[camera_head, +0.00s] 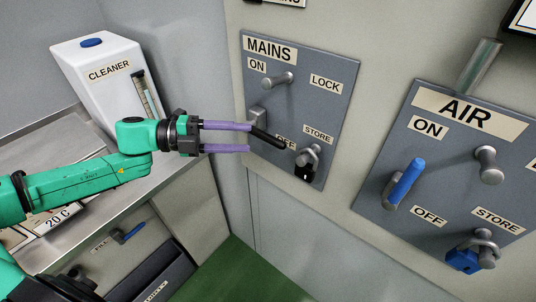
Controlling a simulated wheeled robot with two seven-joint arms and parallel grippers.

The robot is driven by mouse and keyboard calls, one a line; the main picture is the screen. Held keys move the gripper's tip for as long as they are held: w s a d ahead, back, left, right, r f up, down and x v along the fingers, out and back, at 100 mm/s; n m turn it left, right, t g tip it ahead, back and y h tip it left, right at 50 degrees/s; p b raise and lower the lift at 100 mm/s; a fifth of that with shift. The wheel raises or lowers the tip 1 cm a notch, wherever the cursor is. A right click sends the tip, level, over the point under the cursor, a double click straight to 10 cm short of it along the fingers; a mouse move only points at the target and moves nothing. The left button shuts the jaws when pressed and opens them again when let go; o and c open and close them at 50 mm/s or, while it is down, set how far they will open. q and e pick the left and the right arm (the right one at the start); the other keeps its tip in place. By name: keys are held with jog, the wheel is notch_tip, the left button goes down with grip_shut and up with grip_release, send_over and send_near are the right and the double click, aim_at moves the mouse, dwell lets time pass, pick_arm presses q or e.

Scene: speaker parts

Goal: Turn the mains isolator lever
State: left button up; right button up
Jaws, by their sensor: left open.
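The grey MAINS panel (317,98) is on the wall at the upper middle. Its isolator lever (268,137) has a black handle that slants down and right from a grey pivot block (257,117), its end beside the partly covered OFF label. My left gripper (250,138) reaches in from the left with two purple fingers, spread apart and empty. The upper fingertip is by the handle's upper left end; I cannot tell whether it touches. The lower fingertip is below and left of the handle. My right gripper is not in view.
A black padlock (304,172) hangs at STORE, and a bare post (277,81) sticks out near ON and LOCK. The AIR panel (455,150) has a blue lever (406,182) and a blue padlock (463,261). A white CLEANER container (100,85) stands behind my left arm.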

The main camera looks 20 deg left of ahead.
aim_at(265, 137)
pick_arm(q)
jog(key=shift+d+r+b, duration=0.2)
jog(key=shift+d+b, duration=0.4)
jog(key=shift+d, duration=0.25)
jog(key=p+x, duration=0.3)
jog(key=x, duration=0.1)
jog(key=shift+w+d+r, duration=0.1)
jog(key=shift+w+d, duration=0.15)
jog(key=shift+d, duration=0.05)
jog(key=shift+w+d+f, duration=0.15)
jog(key=shift+d+f, duration=0.1)
jog(key=shift+d, duration=0.2)
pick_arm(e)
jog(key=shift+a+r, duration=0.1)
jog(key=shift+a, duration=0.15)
pick_arm(q)
jog(key=c, duration=0.5)
grip_shut()
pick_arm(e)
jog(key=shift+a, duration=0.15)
